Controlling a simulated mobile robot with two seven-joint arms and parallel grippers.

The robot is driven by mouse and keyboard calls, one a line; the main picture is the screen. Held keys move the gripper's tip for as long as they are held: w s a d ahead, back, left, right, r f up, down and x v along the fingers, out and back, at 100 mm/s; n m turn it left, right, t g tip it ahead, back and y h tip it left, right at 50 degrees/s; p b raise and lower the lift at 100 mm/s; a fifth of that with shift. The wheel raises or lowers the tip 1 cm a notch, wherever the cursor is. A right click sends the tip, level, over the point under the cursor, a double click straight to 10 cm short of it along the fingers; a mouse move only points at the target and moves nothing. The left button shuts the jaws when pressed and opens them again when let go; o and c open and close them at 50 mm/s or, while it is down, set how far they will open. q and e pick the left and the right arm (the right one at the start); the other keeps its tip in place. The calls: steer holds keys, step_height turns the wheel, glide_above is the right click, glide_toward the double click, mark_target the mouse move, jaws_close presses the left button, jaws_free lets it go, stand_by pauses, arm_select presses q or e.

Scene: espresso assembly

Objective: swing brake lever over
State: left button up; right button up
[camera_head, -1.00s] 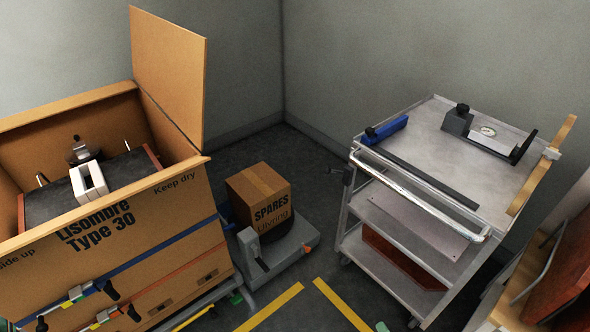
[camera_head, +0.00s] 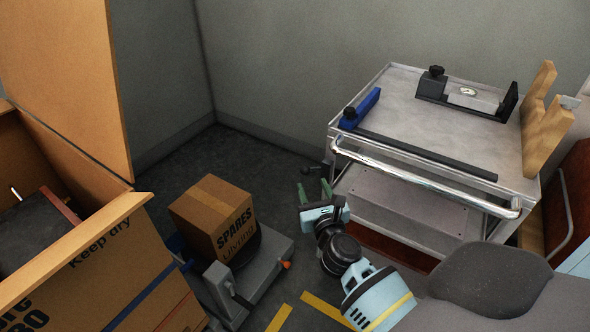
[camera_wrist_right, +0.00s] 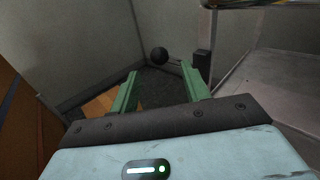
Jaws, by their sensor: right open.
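The brake lever (camera_head: 307,170) is at the cart's left end, below its top, a small dark shape just beyond my right gripper (camera_head: 314,188). In the right wrist view its round black knob (camera_wrist_right: 159,54) sits on a thin rod that runs right to a dark block (camera_wrist_right: 203,63) on the cart's leg. My right gripper's green fingers (camera_wrist_right: 160,72) are open and empty. The knob appears between and beyond the fingertips; I see no contact. My left gripper is not in view.
The metal cart (camera_head: 395,95) carries a blue-ended bar (camera_head: 362,108) and a gauge fixture (camera_head: 465,97). A spares carton (camera_head: 212,215) sits on a grey wheeled base (camera_head: 270,262) left of my right arm. A large open crate (camera_head: 110,265) stands at far left. Dark floor lies between.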

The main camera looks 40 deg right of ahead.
mark_target(307, 174)
steer(key=shift+b+x, duration=0.65)
steer(key=shift+x, duration=3.2)
steer(key=shift+a, duration=0.1)
jaws_close()
